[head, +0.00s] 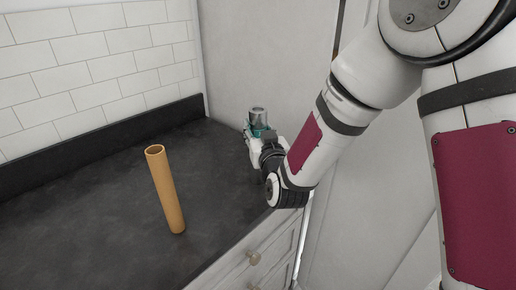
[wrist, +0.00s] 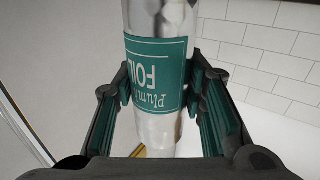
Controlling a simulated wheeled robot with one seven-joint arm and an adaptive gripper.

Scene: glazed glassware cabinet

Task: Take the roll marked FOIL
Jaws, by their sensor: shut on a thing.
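The FOIL roll (wrist: 158,75) is a shiny silver cylinder with a teal label; the word FOIL shows upside down in the wrist view. My gripper (wrist: 165,95) is shut on the roll, with its teal pads on both sides around the label. In the head view my gripper (head: 256,137) is at the far right end of the counter, and the silver top of the roll (head: 258,112) stands up above it, roughly upright. The roll's lower end is hidden behind my gripper, so I cannot tell whether it touches the counter.
A plain tan tube (head: 166,190) stands slightly tilted on the dark counter (head: 95,215), left of my gripper. A white tiled wall (head: 90,60) is behind, with a pale panel (head: 265,55) close beyond my gripper. Drawers with a knob (head: 254,258) are below the counter's front edge.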

